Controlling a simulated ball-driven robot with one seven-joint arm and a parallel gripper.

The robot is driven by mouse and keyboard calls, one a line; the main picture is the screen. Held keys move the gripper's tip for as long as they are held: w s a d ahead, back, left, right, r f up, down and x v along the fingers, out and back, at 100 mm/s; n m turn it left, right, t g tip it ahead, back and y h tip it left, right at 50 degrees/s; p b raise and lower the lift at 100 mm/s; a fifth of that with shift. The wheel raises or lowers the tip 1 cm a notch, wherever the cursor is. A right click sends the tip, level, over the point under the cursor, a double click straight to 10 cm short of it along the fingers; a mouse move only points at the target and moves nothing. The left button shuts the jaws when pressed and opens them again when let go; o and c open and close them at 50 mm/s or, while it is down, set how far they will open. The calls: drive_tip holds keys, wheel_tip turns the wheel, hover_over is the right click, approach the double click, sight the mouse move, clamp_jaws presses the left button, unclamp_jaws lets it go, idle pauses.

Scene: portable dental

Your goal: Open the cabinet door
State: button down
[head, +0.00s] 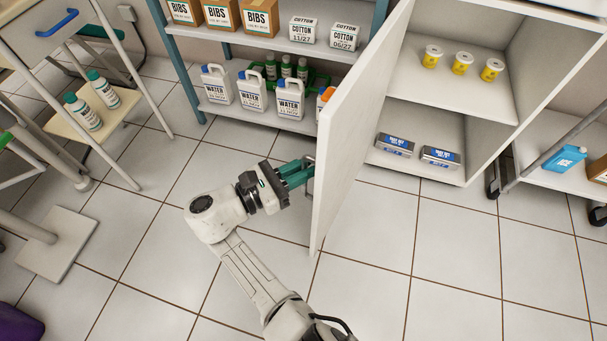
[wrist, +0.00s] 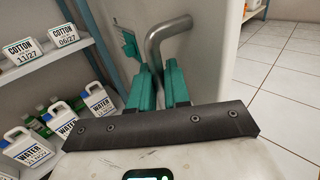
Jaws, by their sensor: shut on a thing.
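The white cabinet (head: 479,141) stands at the upper right in the head view. Its door (head: 357,120) stands wide open, swung out toward the camera, and the shelves inside show. My gripper (head: 308,170) is on the left side of the door, at its outer face. In the wrist view, the green fingers of my gripper (wrist: 163,85) are shut on the bent grey metal handle (wrist: 168,33) of the door (wrist: 212,60). The handle's lower part is hidden between the fingers.
Yellow tubs (head: 462,63) and blue-labelled packs (head: 440,157) stand inside the cabinet. A shelf rack (head: 250,116) with water jugs, bibs and cotton boxes is behind the door. A trolley (head: 562,178) stands at right. The tiled floor (head: 375,250) in front is clear.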

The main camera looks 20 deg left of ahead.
drive_tip(key=shift+w+d+r, duration=0.1)
drive_tip(key=shift+w+d, duration=0.15)
drive_tip(key=shift+w, duration=0.2)
drive_tip(key=c, duration=1.5)
unclamp_jaws()
drive_tip(key=shift+o, duration=1.3)
drive_tip(key=shift+w+d, duration=0.1)
drive_tip(key=shift+d, duration=0.15)
drive_tip(key=shift+s+a, duration=0.2)
drive_tip(key=v, duration=1)
drive_tip(key=shift+s+a+p, duration=0.15)
drive_tip(key=shift+a+p, duration=0.1)
drive_tip(key=shift+p, duration=0.05)
